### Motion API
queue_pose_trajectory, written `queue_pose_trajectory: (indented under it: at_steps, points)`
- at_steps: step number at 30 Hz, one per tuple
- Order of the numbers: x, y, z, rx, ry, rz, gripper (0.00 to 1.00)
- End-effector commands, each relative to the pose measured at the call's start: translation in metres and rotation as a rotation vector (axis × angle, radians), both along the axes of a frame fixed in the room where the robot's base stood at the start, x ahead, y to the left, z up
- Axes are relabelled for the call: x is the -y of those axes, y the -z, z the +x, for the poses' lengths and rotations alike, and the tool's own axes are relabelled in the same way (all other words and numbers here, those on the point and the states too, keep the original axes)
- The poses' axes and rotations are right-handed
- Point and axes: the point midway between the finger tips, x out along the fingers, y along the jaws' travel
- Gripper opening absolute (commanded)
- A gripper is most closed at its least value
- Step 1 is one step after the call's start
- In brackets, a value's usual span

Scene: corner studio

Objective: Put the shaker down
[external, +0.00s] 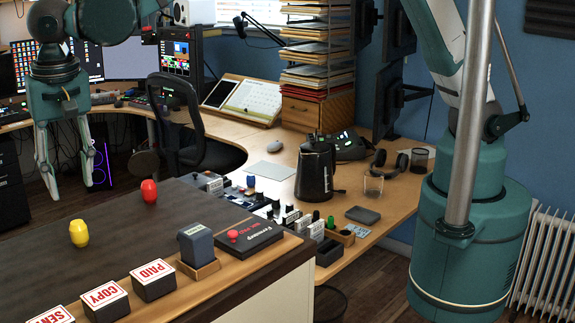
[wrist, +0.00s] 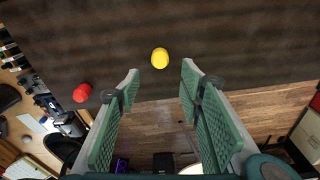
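A small yellow shaker (external: 79,233) stands upright on the dark top of the counter (external: 130,225). A similar red shaker (external: 149,191) stands on the same top, farther back and to the right. My gripper (external: 72,188) points down near the counter's far edge, its fingers apart with nothing between them. In the wrist view, the yellow shaker (wrist: 160,58) is just beyond the gap between the fingertips (wrist: 160,72), apart from both. The red shaker (wrist: 82,93) is left of the left finger there.
A desk with a black kettle (external: 316,170) lies beyond. The dark top around the shakers is clear.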

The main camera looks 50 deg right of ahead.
Motion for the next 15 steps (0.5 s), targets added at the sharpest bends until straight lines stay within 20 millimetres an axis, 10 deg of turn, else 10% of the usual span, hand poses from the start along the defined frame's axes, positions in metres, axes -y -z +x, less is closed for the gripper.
queue_pose_trajectory:
  at_steps: [8, 15]
  points:
    - [0.013, -0.007, 0.008, 0.002, -0.002, 0.006, 0.37]
    - [0.063, -0.033, 0.037, 0.013, -0.012, 0.027, 0.37]
